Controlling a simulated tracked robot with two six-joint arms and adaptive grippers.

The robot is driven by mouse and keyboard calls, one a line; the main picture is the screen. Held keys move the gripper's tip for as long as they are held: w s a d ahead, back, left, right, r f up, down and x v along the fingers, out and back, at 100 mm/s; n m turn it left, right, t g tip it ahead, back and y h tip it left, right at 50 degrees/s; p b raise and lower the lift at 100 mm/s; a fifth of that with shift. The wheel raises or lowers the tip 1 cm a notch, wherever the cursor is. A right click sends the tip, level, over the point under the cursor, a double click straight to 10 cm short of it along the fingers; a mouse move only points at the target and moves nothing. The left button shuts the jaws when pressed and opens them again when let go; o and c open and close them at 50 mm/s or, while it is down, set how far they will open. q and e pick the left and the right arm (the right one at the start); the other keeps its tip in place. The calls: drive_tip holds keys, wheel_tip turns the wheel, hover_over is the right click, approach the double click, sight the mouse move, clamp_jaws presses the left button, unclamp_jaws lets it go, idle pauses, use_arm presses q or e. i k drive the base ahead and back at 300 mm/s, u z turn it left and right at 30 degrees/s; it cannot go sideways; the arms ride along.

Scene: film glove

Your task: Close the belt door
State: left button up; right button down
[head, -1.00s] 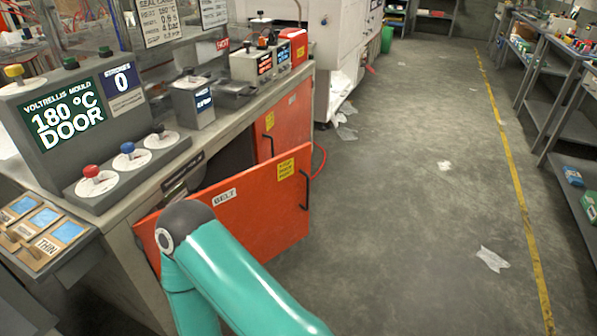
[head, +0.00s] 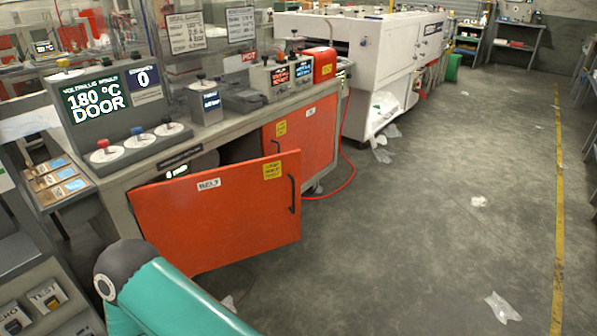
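The belt door (head: 222,222) is an orange panel with a "BELT" label, a yellow sticker and a dark vertical handle (head: 292,193) near its right edge. It stands open, swung out from the front of the grey machine bench, with a dark opening (head: 240,150) showing behind its top edge. A teal arm link of mine with a dark joint is in the lower left, in front of the door's lower left part. Neither of my grippers shows in the head view.
A second orange door (head: 303,134) is shut flush in the bench to the right. A red hose (head: 345,180) lies on the floor beside it. The control panel (head: 95,100) reads "180 °C DOOR". Grey floor (head: 420,230) to the right is open, with a few scraps of film.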

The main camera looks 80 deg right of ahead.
sight(201, 222)
drive_tip(key=i, duration=0.45)
drive_tip(key=z, duration=1.2)
drive_tip(key=i, duration=1)
drive_tip(key=z, duration=0.95)
drive_tip(key=i, duration=0.4)
drive_tip(key=z, duration=0.1)
drive_tip(key=k, duration=0.75)
drive_tip(key=z, duration=0.2)
drive_tip(key=i, duration=0.75)
drive_tip(key=u, duration=0.1)
